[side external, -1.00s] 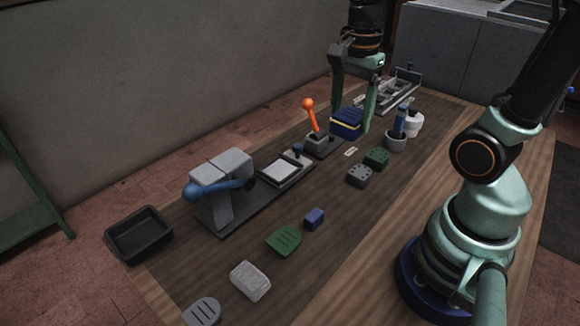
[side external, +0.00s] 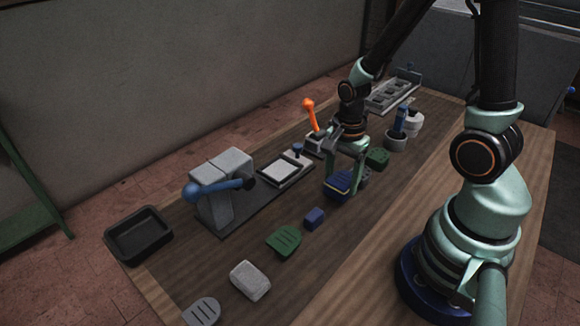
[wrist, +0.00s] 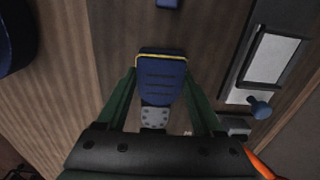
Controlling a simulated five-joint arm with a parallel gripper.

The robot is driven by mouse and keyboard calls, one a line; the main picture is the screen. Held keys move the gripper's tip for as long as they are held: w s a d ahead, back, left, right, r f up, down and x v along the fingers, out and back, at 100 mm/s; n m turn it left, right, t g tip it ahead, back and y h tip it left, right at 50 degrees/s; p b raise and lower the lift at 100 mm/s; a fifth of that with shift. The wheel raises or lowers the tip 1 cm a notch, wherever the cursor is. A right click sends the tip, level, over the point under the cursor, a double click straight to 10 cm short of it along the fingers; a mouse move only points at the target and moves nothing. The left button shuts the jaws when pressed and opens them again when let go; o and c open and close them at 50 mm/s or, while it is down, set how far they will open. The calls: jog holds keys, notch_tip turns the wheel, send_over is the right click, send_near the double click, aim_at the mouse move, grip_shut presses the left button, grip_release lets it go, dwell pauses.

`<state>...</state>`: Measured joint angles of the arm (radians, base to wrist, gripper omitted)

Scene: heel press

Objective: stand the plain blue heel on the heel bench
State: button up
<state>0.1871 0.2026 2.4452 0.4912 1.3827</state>
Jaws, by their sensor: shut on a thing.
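The plain blue heel (side external: 314,218), a small block, lies on the table between my gripper and a green slotted piece. A bit of it shows at the top of the wrist view (wrist: 167,3). My gripper (side external: 343,187) is shut on a blue grooved block with a yellow stripe (wrist: 160,80), one finger on each side. That block also shows in the side view (side external: 337,188); its gap to the table is hard to judge. I cannot tell for sure which fixture is the heel bench; a grey-framed white plate with a blue knob (side external: 283,172) stands left of my gripper.
A grey press with a blue lever (side external: 214,192) and a black tray (side external: 138,236) stand at the left. An orange lever (side external: 310,113) is behind my gripper. A green holed block (side external: 377,157) and a grey holed block (wrist: 155,117) are close by. The green slotted piece (side external: 284,242) lies nearer.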

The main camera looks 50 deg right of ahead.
jog(key=shift+f, duration=1.45)
jog(key=shift+f, duration=0.1)
jog(key=o, duration=1.4)
